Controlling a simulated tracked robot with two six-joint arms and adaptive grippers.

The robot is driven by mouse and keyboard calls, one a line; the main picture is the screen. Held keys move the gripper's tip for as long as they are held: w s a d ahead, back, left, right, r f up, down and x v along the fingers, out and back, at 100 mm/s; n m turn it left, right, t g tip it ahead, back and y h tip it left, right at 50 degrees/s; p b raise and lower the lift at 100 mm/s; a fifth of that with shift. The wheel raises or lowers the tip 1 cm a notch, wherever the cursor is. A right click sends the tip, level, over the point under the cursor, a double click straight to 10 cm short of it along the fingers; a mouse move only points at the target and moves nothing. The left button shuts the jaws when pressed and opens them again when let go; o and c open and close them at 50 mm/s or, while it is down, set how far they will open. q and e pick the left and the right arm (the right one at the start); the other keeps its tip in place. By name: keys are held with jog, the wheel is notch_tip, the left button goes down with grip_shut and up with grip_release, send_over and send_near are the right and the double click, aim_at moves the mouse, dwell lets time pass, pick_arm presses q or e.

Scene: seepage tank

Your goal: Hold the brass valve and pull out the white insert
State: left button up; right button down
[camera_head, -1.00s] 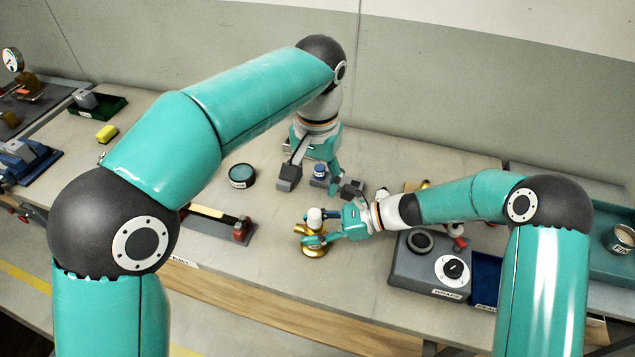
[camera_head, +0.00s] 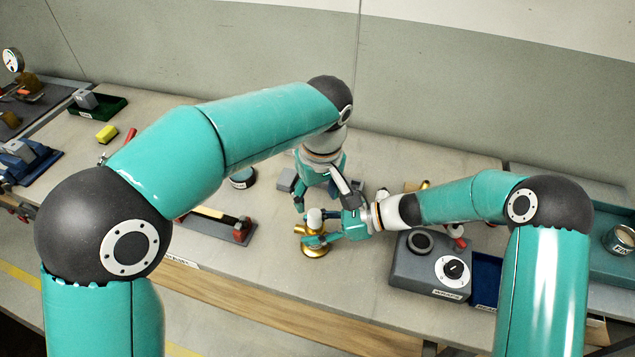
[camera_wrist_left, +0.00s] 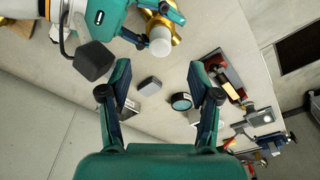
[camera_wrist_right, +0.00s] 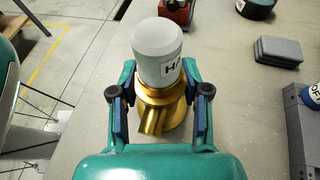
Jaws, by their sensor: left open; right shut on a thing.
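The brass valve (camera_head: 313,250) stands upright on the bench in the head view, with the white insert (camera_head: 315,214) sticking up from its top. My right gripper (camera_head: 320,230) comes in from the right and is shut around the valve's brass body. The right wrist view shows the brass valve (camera_wrist_right: 163,118) between the fingers and the labelled white insert (camera_wrist_right: 157,52) above them. My left gripper (camera_head: 320,196) is open and empty, behind the valve and close to it. In the left wrist view the white insert (camera_wrist_left: 160,40) lies beyond the open fingertips (camera_wrist_left: 160,72), apart from them.
A grey unit with a dial (camera_head: 428,273) stands right of the valve, near my right forearm. A rack with a red end block (camera_head: 240,230) lies to the left. A round teal-rimmed tin (camera_head: 242,178) and a grey block (camera_wrist_left: 149,85) are near my left gripper.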

aim_at(315, 213)
pick_arm(q)
jog(key=f, duration=0.7)
jog(key=shift+w+a+f, duration=0.2)
jog(key=shift+w+f, duration=0.1)
jog(key=shift+w, duration=0.1)
grip_shut()
jog(key=shift+r, duration=0.25)
dwell(0.8)
